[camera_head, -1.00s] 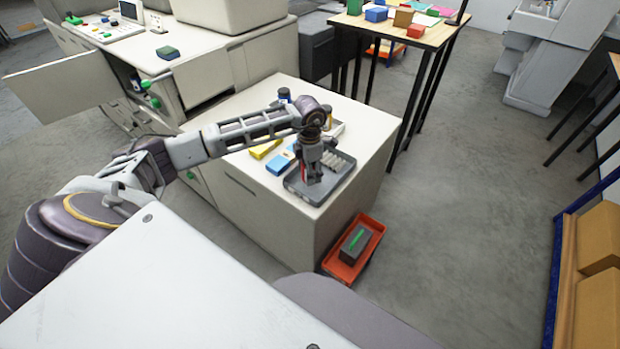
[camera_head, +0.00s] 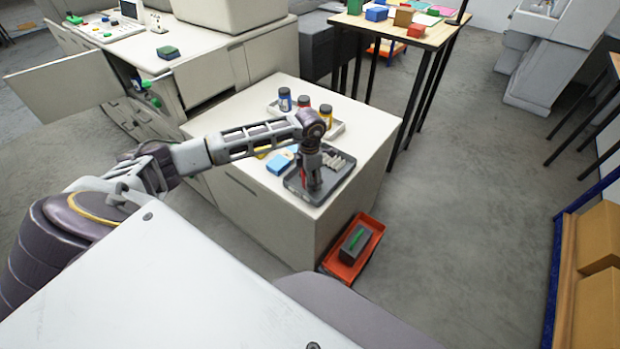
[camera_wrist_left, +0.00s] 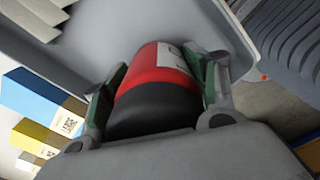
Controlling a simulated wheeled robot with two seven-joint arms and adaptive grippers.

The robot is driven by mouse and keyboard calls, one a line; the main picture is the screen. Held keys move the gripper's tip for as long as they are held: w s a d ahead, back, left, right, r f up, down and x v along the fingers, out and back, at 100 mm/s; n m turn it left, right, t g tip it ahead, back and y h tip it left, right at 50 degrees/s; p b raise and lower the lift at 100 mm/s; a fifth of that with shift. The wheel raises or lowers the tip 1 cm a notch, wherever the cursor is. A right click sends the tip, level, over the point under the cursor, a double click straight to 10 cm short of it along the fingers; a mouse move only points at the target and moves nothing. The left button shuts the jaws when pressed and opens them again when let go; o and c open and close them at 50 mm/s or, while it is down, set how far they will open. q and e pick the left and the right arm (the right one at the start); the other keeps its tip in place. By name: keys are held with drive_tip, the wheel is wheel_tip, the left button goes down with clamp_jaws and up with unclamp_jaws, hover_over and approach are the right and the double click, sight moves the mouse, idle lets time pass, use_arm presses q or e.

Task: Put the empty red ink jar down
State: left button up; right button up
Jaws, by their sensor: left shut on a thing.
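My left gripper (camera_head: 310,187) is shut on a red ink jar, whose red side shows in the left wrist view (camera_wrist_left: 150,66) with a pale label and a dark end towards the gripper. In the head view the gripper mostly hides this jar. The gripper points down over the front left part of a grey tray (camera_head: 340,180) on the white cabinet top. The tray's surface also shows around the jar in the wrist view (camera_wrist_left: 100,38). I cannot tell whether the jar touches the tray. My right gripper is not in view.
Behind the grey tray, a white tray holds a blue jar (camera_head: 285,100), another red jar (camera_head: 304,104) and a yellow jar (camera_head: 326,116). Pale ribbed pieces (camera_head: 335,160) lie in the grey tray. A blue box (camera_head: 279,165) stands just left. An orange bin (camera_head: 345,268) is on the floor.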

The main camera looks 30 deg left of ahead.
use_arm(q)
drive_tip(key=shift+f, duration=0.1)
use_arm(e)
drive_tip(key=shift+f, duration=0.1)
use_arm(q)
drive_tip(key=o, duration=1.2)
drive_tip(key=shift+r, duration=0.6)
wheel_tip(320, 180, up, 10)
drive_tip(key=shift+b, duration=0.6)
drive_tip(key=shift+r, duration=0.5)
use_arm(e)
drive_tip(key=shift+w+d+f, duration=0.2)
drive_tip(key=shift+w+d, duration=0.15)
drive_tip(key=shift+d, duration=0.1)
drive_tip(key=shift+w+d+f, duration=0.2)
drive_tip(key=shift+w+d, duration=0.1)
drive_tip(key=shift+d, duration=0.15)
